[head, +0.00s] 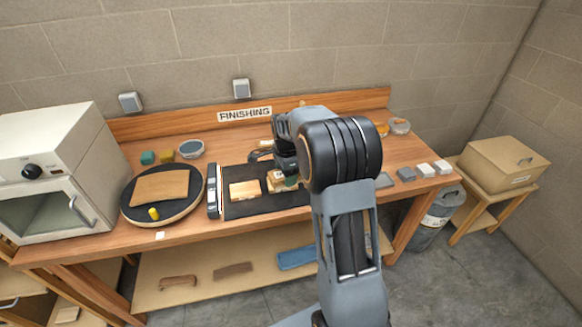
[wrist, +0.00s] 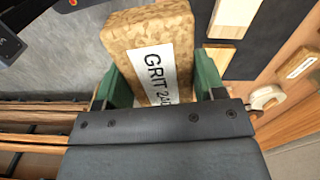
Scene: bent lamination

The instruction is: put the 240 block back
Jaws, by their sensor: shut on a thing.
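The 240 block (wrist: 150,35) is a cork-coloured block with a white label reading "GRIT 24", the last character partly hidden. It is between the green fingers of my gripper (wrist: 163,82) in the wrist view, and the gripper is shut on it. In the head view my gripper (head: 284,180) is over the right part of the dark mat (head: 240,208) on the bench. My arm covers part of that area, so I cannot tell whether the block touches the mat.
A pale wooden piece (head: 245,190) lies on the mat. A round turntable (head: 133,213) with a brown board is at left, beside a white oven (head: 60,175). A grey block (head: 406,174), two white blocks (head: 425,170) and a flat grey square (head: 384,180) are at right.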

